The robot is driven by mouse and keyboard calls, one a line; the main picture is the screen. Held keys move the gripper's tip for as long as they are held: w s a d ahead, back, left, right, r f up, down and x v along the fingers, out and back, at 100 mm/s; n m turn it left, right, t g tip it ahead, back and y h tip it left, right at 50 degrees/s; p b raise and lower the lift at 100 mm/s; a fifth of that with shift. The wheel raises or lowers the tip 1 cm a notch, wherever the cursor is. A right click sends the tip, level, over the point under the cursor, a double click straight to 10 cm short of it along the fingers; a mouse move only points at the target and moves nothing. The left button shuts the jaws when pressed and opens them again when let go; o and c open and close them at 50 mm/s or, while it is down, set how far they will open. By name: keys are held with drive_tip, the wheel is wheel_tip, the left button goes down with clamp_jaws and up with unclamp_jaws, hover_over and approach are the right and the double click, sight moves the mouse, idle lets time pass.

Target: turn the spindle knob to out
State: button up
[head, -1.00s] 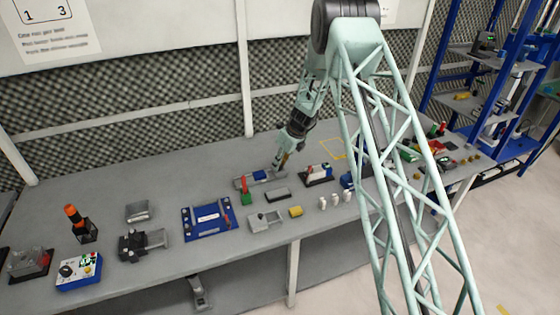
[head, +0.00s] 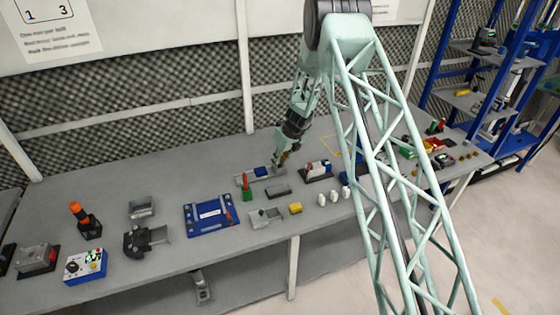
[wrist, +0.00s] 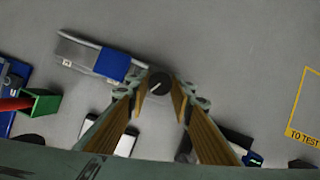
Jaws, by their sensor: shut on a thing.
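The spindle knob (wrist: 160,83) is a dark, round knob with a pale pointer line, seen from above in the wrist view. It sits at the right end of a grey slide device (wrist: 78,53) with a blue block (wrist: 113,65). In the head view the device with its blue block (head: 261,171) lies near the middle of the bench, and the knob is hidden by my gripper (head: 279,163). In the wrist view my gripper (wrist: 162,100) has its two fingertips on either side of the knob, closed on it. I cannot read any markings around the knob.
A yellow outline (wrist: 293,105) marks clear bench to the right.

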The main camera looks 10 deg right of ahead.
drive_tip(key=o, duration=0.9)
drive_tip(key=shift+c, duration=0.2)
drive_tip(key=shift+r, duration=0.1)
drive_tip(key=v, duration=1.1)
drive_tip(key=shift+r, duration=0.4)
drive_tip(key=shift+s, duration=0.15)
